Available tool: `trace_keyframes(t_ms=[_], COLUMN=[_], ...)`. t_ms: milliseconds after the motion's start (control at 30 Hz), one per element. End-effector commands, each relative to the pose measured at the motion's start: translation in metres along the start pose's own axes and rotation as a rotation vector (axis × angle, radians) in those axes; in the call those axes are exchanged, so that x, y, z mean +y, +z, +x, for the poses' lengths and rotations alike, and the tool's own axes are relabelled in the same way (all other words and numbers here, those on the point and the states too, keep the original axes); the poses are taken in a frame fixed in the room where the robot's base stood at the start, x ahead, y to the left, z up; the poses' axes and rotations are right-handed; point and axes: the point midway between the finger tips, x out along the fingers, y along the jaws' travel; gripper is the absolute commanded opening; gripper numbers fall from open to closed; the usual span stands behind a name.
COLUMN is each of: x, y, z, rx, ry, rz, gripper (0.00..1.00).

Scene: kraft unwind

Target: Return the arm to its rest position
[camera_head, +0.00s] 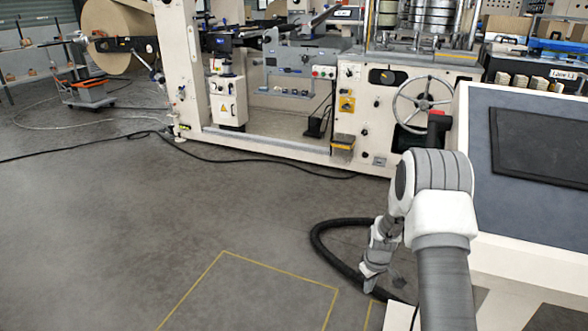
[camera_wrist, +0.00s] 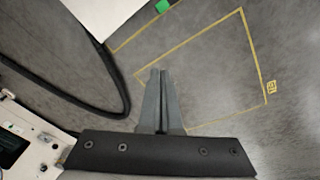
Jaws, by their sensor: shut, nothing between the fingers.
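My arm is grey and white and stands at the lower right in the head view, bent at its elbow and reaching down toward the floor. My gripper shows in the wrist view (camera_wrist: 161,72), with its two grey fingers together and nothing between them.
A machine (camera_head: 355,110) with a handwheel stands at the back. A pale console (camera_head: 530,215) with a dark panel is close on the right. A black hose (camera_head: 318,240) curves on the floor near my arm. The floor (camera_head: 130,230) at left is open, with cables (camera_head: 250,157) along the machine.

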Motion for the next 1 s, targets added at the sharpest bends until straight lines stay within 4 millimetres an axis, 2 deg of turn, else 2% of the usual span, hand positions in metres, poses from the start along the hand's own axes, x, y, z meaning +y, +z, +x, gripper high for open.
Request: trace_keyframes(t_ms=[33,100,467,700,1000], x=[0.001,-0.001,-0.018,-0.038,-0.070], y=[-0.005,-0.009,-0.010,0.005,0.040], z=[-0.021,-0.046,-0.170,-0.244,-0.320], rx=[0.013,0.023,0.084,0.127,0.181], ry=[0.008,0.014,0.041,0.055,0.066], rz=[0.009,0.026,0.112,0.171,0.243], gripper=[0.00,0.00,0.00,0.00,0.00])
